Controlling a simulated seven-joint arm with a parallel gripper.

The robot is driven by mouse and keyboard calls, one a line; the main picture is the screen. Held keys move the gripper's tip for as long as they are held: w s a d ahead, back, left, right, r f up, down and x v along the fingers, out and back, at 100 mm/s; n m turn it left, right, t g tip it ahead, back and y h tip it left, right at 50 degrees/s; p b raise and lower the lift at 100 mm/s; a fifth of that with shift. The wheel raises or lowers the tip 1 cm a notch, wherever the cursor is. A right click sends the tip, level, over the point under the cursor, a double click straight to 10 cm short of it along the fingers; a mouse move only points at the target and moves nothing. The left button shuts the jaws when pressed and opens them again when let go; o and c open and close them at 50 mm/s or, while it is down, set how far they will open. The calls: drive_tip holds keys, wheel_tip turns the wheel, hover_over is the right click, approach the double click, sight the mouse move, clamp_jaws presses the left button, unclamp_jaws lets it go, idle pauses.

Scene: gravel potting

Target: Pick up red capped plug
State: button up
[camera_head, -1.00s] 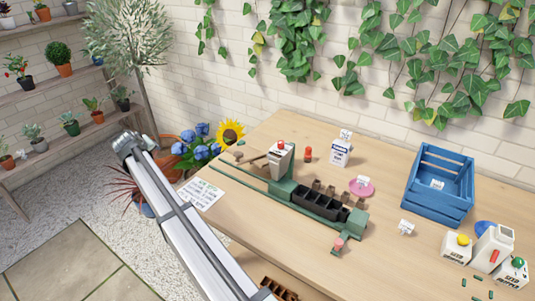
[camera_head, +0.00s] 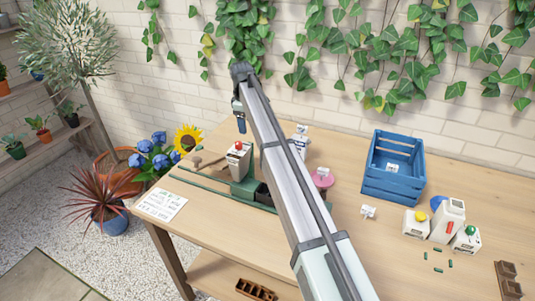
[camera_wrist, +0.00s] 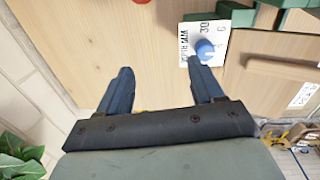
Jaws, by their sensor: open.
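My gripper (camera_head: 241,124) is above the back of the table, over a white dispenser (camera_head: 236,163) with a small red top (camera_head: 238,146). In the wrist view the two dark blue fingers (camera_wrist: 160,67) are apart, with nothing between them. A small red shape (camera_wrist: 142,2) is cut off at the top edge of the wrist view, ahead of the fingers; I cannot tell whether it is the plug. The red capped plug is not clearly seen in the head view, where my arm covers that part of the table.
A blue crate (camera_head: 405,185) stands at the right. White bottles (camera_head: 447,222) are in front of it, with small green pieces nearby. A white label with a blue knob (camera_wrist: 205,49) shows close to the right finger.

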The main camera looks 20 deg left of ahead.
drive_tip(key=w+d+g, duration=0.1)
drive_tip(key=w+d, duration=0.2)
drive_tip(key=d, duration=0.3)
drive_tip(key=shift+n, duration=0.4)
drive_tip(key=f, duration=0.7)
drive_tip(key=shift+d+f, duration=0.25)
drive_tip(key=shift+f, duration=0.1)
drive_tip(key=shift+w+d+f, duration=0.1)
drive_tip(key=shift+d+f, duration=0.15)
drive_tip(key=shift+f, duration=1)
drive_tip(key=shift+w+d+f, duration=0.1)
drive_tip(key=shift+d+f, duration=0.1)
drive_tip(key=shift+f, duration=1.05)
drive_tip(key=c, duration=1.1)
